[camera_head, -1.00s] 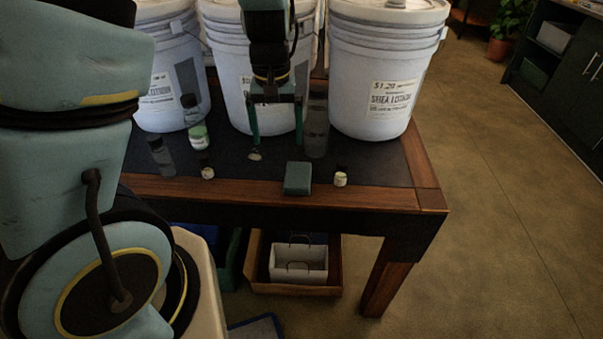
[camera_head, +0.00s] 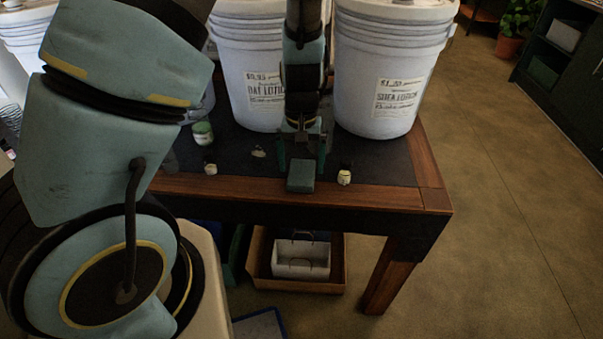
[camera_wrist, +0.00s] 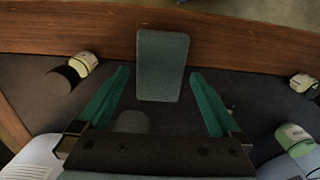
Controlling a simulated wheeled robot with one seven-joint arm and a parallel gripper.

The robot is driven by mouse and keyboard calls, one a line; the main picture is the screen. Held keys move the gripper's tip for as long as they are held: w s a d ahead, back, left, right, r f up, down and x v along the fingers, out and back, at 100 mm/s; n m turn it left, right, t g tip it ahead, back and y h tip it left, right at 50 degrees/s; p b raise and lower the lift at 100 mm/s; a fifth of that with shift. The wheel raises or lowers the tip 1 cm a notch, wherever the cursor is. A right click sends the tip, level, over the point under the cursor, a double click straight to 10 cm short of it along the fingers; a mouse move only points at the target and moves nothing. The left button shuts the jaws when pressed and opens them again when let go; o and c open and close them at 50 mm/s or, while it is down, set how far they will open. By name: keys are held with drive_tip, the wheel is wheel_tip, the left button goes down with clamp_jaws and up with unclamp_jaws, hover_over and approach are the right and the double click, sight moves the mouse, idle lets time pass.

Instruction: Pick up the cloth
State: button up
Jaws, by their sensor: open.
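The cloth looks like a small, flat, grey-green rectangle (camera_head: 301,176) at the front edge of the dark table top, partly over the wooden border. In the wrist view the cloth (camera_wrist: 162,66) lies ahead, centred between the green fingers. My gripper (camera_head: 301,152) is open and empty, just behind the cloth in the head view. In the wrist view my gripper's fingertips (camera_wrist: 158,73) flank the cloth's near part, with a gap on each side. I cannot tell how high the fingers are above the table.
Large white lotion buckets (camera_head: 385,75) stand behind on the table. A small jar (camera_head: 344,177) is right of the cloth; another small jar (camera_head: 210,168) and a green-labelled bottle (camera_head: 203,132) are to the left. The wooden table border (camera_head: 400,198) runs along the front.

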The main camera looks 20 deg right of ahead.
sight(302, 172)
drive_tip(key=shift+f, duration=0.95)
drive_tip(key=c, duration=1.3)
wheel_tip(302, 172, up, 10)
